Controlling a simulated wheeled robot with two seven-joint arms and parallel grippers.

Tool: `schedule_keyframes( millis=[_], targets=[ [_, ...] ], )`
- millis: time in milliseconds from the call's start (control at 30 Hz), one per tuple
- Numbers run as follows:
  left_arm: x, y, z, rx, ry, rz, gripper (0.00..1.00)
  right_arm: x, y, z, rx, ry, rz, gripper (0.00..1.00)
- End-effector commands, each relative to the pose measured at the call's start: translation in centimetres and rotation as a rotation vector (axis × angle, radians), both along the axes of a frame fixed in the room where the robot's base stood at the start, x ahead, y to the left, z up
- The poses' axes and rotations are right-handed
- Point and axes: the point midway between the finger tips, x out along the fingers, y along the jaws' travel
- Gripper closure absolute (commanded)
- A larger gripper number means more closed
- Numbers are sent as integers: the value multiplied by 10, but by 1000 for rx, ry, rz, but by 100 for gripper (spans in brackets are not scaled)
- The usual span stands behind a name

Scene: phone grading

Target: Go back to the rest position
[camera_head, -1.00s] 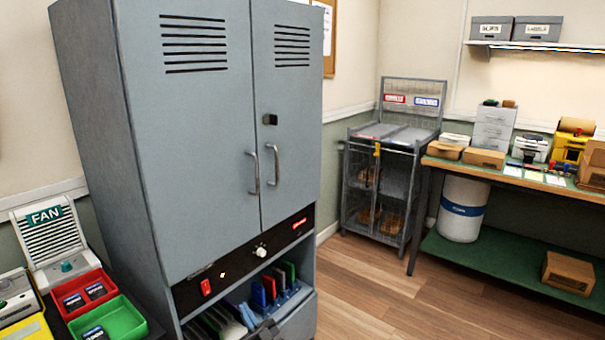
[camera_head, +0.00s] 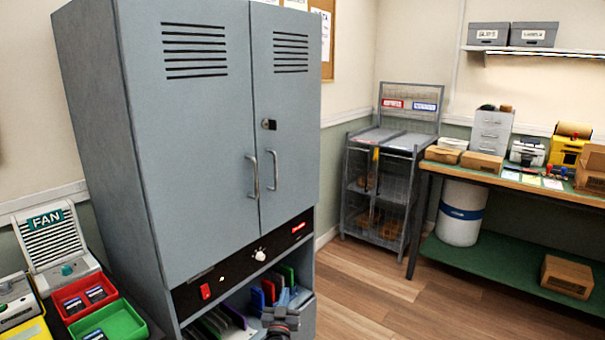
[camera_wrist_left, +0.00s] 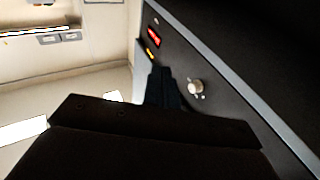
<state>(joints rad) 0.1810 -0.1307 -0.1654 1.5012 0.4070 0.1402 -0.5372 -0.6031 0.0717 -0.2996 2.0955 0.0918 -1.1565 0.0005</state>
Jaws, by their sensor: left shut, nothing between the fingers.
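My left gripper (camera_head: 279,325) shows at the bottom of the head view, in front of the open lower shelf of the grey cabinet (camera_head: 200,130). It is shut and empty. In the left wrist view its dark fingers (camera_wrist_left: 163,88) point toward the black control strip (camera_wrist_left: 200,60) of the cabinet, near the white knob (camera_wrist_left: 196,87). I cannot tell whether they touch it. My right gripper is not in view.
Both cabinet doors are shut. Red (camera_head: 84,294) and green (camera_head: 112,322) trays and a fan unit (camera_head: 48,238) stand at left. A wire cage (camera_head: 383,190) and a workbench (camera_head: 520,180) stand at right. The wooden floor (camera_head: 375,300) between is clear.

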Motion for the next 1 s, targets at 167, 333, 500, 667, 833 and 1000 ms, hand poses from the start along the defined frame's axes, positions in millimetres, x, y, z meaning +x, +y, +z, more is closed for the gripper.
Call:
schedule_keyframes(
  millis=[167, 333, 500, 667, 833, 1000],
  targets=[
    [-2, -18, 11, -14, 170, -134, 100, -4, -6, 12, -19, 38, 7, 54],
    [-18, -27, 17, -14, 351, -224, 100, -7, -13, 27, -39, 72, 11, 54],
    [-51, -27, 16, -8, 553, -277, 100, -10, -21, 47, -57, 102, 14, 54],
    [-98, -17, 11, 4, 755, -287, 100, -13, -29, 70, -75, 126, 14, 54],
    [-166, 3, 6, 22, 977, -263, 100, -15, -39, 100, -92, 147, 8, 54],
    [-258, 31, 8, 57, 1192, -208, 100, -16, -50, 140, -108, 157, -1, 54]
  ],
)
